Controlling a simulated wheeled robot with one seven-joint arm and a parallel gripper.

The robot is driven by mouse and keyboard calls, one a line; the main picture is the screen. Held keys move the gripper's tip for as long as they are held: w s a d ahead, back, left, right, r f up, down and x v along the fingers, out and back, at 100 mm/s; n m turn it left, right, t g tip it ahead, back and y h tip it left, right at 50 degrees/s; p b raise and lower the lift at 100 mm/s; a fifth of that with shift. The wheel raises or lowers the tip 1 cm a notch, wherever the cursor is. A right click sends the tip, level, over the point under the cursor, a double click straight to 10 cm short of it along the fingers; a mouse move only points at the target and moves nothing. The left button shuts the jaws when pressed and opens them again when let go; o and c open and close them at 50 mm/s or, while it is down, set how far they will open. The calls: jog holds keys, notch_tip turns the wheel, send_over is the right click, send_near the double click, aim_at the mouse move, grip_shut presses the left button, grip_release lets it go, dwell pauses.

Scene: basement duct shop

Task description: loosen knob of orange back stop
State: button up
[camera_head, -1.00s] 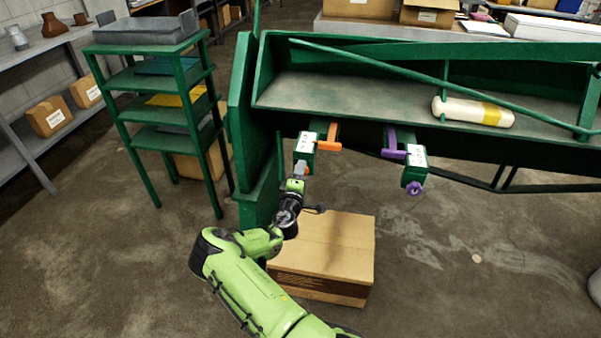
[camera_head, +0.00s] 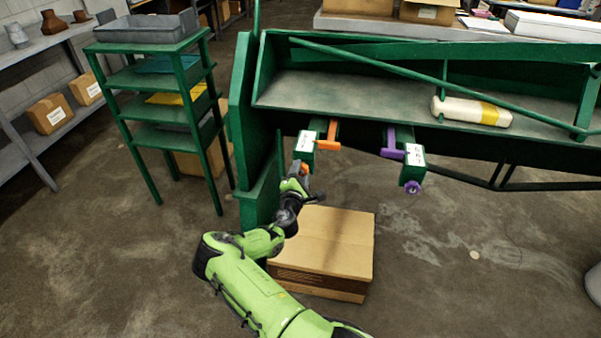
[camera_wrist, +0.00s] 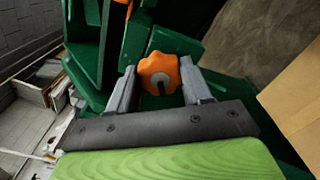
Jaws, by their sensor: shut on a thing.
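The orange back stop (camera_head: 331,134) sits on a green bracket (camera_head: 306,141) with a white label, under the front edge of the green machine. Its orange knob (camera_wrist: 159,74) is a lobed wheel with a grey centre; a bit of it also shows in the head view (camera_head: 305,169). My gripper (camera_wrist: 160,88) is shut on the knob, with one grey finger on each side of it. In the head view my gripper (camera_head: 299,172) reaches up to the bracket from below. A purple back stop (camera_head: 392,151) with a purple knob (camera_head: 412,187) sits to the right.
A cardboard box (camera_head: 330,245) stands on the floor below and right of my arm. A green shelf rack (camera_head: 165,140) stands at the left. A white and yellow roll (camera_head: 470,111) lies on the machine bed.

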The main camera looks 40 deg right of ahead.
dwell(0.4)
jog(key=o, duration=1)
jog(key=shift+o, duration=0.2)
jog(key=p+v, duration=0.2)
jog(key=v, duration=1.3)
jog(key=shift+s+a+p, duration=0.2)
jog(key=shift+a+p, duration=0.1)
jog(key=shift+p, duration=0.05)
